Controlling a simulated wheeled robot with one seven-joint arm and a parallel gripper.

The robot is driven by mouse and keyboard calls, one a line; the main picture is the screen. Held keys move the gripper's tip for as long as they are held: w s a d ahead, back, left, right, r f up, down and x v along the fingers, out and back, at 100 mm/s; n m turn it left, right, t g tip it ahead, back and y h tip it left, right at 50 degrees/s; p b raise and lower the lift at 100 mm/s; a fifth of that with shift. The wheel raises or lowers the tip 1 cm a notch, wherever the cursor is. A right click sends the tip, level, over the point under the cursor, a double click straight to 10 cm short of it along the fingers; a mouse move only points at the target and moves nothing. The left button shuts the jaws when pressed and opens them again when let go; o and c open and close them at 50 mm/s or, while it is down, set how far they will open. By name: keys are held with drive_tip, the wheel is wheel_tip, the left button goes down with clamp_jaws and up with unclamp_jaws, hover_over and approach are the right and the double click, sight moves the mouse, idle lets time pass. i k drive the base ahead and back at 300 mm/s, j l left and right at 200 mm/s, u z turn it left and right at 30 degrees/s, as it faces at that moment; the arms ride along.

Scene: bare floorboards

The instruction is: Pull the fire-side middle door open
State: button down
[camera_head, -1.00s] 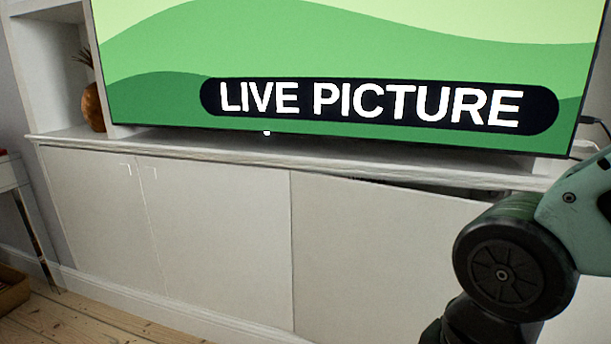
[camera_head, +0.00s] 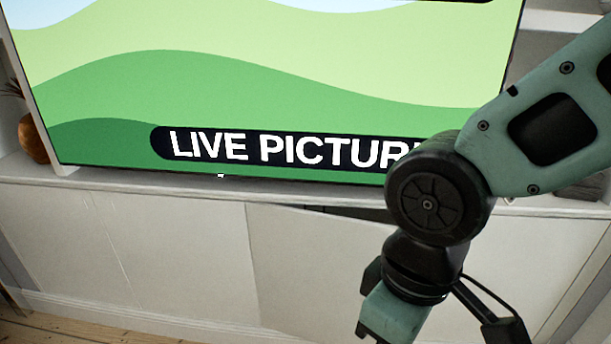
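White cabinet doors run along the low unit under the screen. A middle door (camera_head: 305,260) stands ajar: a dark gap (camera_head: 350,213) shows between its top edge and the ledge, widening to the right. Its left edge meets the neighbouring door, and its right part is hidden behind my arm. No fire is in view, so I cannot tell which side is the fire side. My gripper (camera_head: 385,325) points down in front of this door at the bottom of the picture. Its fingertips are cut off or too dark to read, and I cannot see whether it touches the door.
A large screen (camera_head: 250,80) stands above the white ledge (camera_head: 200,187). A closed door (camera_head: 180,250) is left of the ajar one. A brown vase (camera_head: 32,140) sits on the left shelf. Bare floorboards (camera_head: 60,332) show at lower left.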

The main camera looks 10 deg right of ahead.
sight(309, 266)
drive_tip(key=i+l+u, duration=0.25)
drive_tip(key=l, duration=0.85)
drive_tip(key=l+u, duration=0.2)
drive_tip(key=l, duration=0.85)
drive_tip(key=l+z, duration=0.1)
drive_tip(key=z, duration=0.3)
drive_tip(key=k+l+z, duration=0.1)
drive_tip(key=z, duration=0.35)
drive_tip(key=i+l, duration=0.05)
